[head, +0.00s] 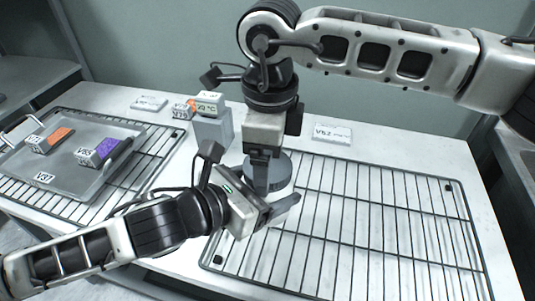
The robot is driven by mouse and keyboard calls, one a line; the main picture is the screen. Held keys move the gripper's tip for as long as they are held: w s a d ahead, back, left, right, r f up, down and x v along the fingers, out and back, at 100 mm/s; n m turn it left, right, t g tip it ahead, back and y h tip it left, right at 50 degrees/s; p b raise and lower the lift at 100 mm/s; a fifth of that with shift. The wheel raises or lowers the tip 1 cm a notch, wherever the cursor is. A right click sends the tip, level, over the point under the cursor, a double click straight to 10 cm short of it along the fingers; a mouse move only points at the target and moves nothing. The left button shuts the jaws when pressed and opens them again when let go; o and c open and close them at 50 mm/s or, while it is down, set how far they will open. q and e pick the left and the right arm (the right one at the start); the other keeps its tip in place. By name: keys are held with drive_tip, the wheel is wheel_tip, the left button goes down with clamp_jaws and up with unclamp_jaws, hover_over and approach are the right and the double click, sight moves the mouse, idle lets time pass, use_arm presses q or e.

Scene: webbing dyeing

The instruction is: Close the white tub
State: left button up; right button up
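My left gripper (272,205) is at the tub's near left side. One finger reaches across the tub's front; the other is not clearly seen. The grippers hide much of the tub.
An empty wire rack (350,225) fills the table's right side. A grey tray (75,185) with orange and purple webbing blocks sits on the left rack (160,150). A grey block (212,128) with a temperature display stands behind. A V52 label (332,133) lies at the back.

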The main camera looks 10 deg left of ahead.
drive_tip(key=shift+s+a, duration=0.2)
drive_tip(key=shift+s, duration=0.2)
drive_tip(key=shift+w+r, duration=0.1)
drive_tip(key=shift+r, duration=2.2)
drive_tip(key=shift+d, duration=0.1)
drive_tip(key=shift+w, duration=0.1)
drive_tip(key=shift+c, duration=0.3)
wheel_tip(320, 180, up, 2)
drive_tip(key=n, duration=0.6)
drive_tip(key=shift+n, duration=0.3)
drive_tip(key=n, duration=0.2)
drive_tip(key=r+n, duration=0.1)
drive_tip(key=n, duration=0.3)
drive_tip(key=shift+r, duration=0.4)
